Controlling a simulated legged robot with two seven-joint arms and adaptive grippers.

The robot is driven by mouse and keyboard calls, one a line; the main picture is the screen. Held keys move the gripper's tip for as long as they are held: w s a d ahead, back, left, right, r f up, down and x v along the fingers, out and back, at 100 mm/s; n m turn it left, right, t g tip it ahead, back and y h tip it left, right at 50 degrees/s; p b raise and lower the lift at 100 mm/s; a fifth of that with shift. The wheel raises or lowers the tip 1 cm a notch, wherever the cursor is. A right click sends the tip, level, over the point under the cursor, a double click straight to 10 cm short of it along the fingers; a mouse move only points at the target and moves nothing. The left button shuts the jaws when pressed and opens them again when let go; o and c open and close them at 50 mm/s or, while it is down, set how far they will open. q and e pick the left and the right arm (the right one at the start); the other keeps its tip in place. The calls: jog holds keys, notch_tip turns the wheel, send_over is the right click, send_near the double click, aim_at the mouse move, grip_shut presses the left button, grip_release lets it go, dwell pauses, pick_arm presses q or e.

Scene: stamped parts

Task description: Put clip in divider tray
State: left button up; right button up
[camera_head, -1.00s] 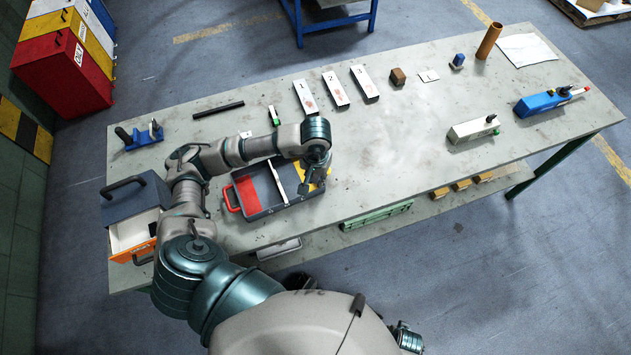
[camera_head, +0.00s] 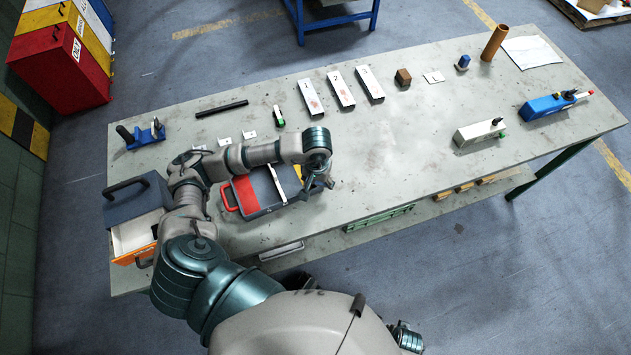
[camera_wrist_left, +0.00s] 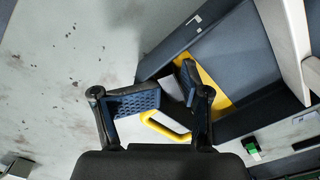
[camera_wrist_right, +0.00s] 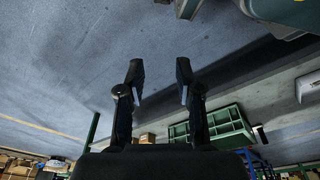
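The divider tray (camera_head: 240,196) is dark grey with a red handle at its left, a white divider and a yellow patch at its right end. My left gripper (camera_head: 318,182) is over the tray's right edge. In the left wrist view the left gripper (camera_wrist_left: 168,92) has its fingers apart, close to the tray's wall (camera_wrist_left: 185,38) and its yellow handle (camera_wrist_left: 168,130). A pale sliver shows between the fingers; I cannot tell what it is. I cannot pick out the clip with certainty. My right gripper (camera_wrist_right: 160,80) is open and empty, away from the tabletop.
A dark drawer box (camera_head: 138,200) stands left of the tray, its drawer open. Several white blocks (camera_head: 341,89) stand behind it, with a black rod (camera_head: 221,108) and a blue holder (camera_head: 146,135). The table's middle right of the tray is clear.

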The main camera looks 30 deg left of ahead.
pick_arm(q)
jog(key=shift+r, duration=0.4)
notch_tip(320, 180, up, 12)
jog(key=shift+f, duration=0.25)
pick_arm(e)
jog(key=shift+s+d+f, duration=0.1)
jog(key=shift+s+f, duration=0.1)
jog(key=shift+f, duration=0.45)
pick_arm(q)
jog(key=shift+a, duration=0.15)
pick_arm(e)
jog(key=shift+w, duration=0.1)
pick_arm(q)
jog(key=shift+a+p, duration=0.1)
jog(key=shift+p, duration=0.2)
pick_arm(e)
jog(key=shift+a+r, duration=0.1)
jog(key=shift+a, duration=0.15)
